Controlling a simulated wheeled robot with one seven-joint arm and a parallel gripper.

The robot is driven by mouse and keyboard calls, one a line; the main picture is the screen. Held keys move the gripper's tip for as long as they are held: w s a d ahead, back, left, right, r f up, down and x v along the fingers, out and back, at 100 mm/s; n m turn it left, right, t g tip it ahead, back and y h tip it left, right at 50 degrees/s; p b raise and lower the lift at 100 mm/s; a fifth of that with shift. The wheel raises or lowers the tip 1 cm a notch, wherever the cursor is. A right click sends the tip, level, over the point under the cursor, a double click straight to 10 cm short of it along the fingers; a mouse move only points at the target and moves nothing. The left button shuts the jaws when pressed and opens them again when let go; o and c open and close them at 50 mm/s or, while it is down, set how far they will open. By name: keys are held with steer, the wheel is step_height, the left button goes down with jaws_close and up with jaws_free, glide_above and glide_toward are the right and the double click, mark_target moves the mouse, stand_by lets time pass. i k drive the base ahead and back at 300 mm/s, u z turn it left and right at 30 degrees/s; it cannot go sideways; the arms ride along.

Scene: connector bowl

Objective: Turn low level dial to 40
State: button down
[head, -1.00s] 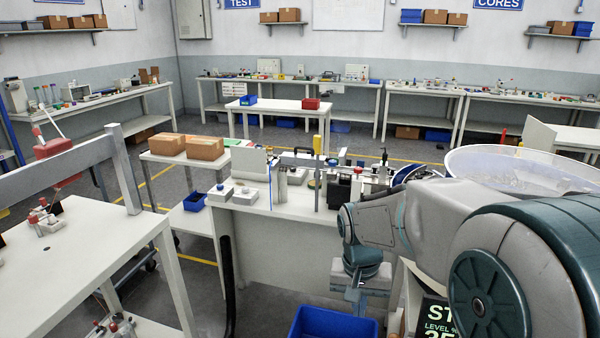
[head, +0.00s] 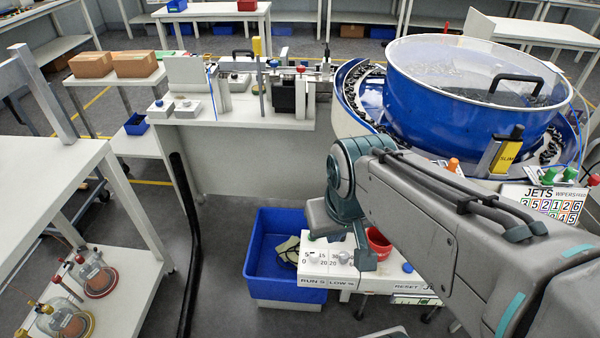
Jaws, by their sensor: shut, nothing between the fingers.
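A pale control panel (head: 328,270) has two dials side by side on its top, with printed scale numbers. The right one, above the label "LOW %", is the low level dial (head: 343,257), a small light knob. The left one, above "RUN S", is the other dial (head: 314,257). The low dial's pointer is too small to read. My gripper (head: 366,264) points down just right of the low dial. It is shut and holds nothing. My wrist hides part of the panel's back, and whether the fingers touch the panel is unclear.
A blue bin (head: 268,258) with a greenish thing in it stands left of and below the panel. A red cup (head: 378,243) is close behind my gripper. A large blue bowl (head: 470,95) stands at the back right.

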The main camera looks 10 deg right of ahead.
mark_target(343, 259)
steer(key=k, duration=1.25)
steer(key=z, duration=0.45)
steer(key=i, duration=0.75)
steer(key=z, duration=0.6)
